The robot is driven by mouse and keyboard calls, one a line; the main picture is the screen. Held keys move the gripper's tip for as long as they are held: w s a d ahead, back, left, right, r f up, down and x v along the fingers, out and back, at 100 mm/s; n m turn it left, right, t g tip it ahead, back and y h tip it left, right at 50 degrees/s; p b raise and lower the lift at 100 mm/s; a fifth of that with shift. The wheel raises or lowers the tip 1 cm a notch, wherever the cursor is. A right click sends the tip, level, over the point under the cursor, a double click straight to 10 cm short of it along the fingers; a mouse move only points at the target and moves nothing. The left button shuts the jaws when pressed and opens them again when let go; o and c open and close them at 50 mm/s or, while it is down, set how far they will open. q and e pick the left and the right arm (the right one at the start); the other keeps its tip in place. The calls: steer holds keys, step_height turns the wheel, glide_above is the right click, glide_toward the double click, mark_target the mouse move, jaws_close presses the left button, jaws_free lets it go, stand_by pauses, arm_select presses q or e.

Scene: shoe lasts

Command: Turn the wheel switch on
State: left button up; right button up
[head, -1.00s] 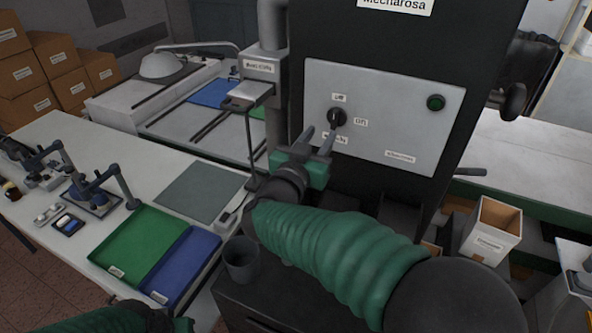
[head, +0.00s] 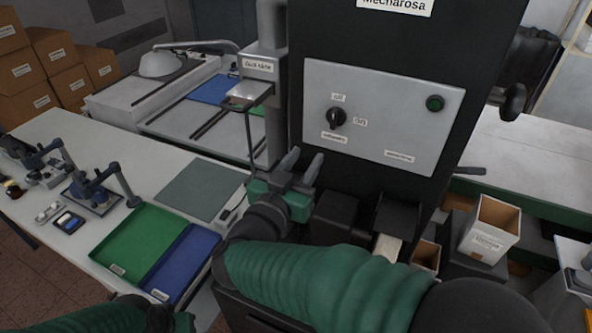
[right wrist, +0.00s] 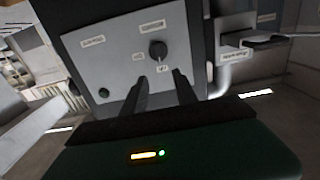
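The wheel switch (head: 336,118) is a round black knob on a light grey panel (head: 395,125). A label reading off sits above it and a label reading on sits to its right. I cannot tell for sure which label the knob points to. My right gripper (head: 301,165) is below and left of the knob, apart from it, with its fingers spread and empty. In the right wrist view the knob (right wrist: 158,50) shows beyond and between the open fingertips (right wrist: 161,82). Of my left arm only the green sleeve and dark wrist show at the bottom left; its fingers are out of view.
A green button (head: 435,103) is at the panel's upper right. A metal column with a small shelf (head: 248,92) stands left of the panel. A green tray (head: 140,240) and a blue tray (head: 185,265) lie on the left table. An open box (head: 490,232) stands at right.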

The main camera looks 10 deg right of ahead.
steer(key=v, duration=0.3)
steer(key=shift+s, duration=0.35)
steer(key=shift+p, duration=0.3)
steer(key=v, duration=1.7)
steer(key=shift+w+a+p, duration=0.15)
steer(key=shift+p, duration=0.15)
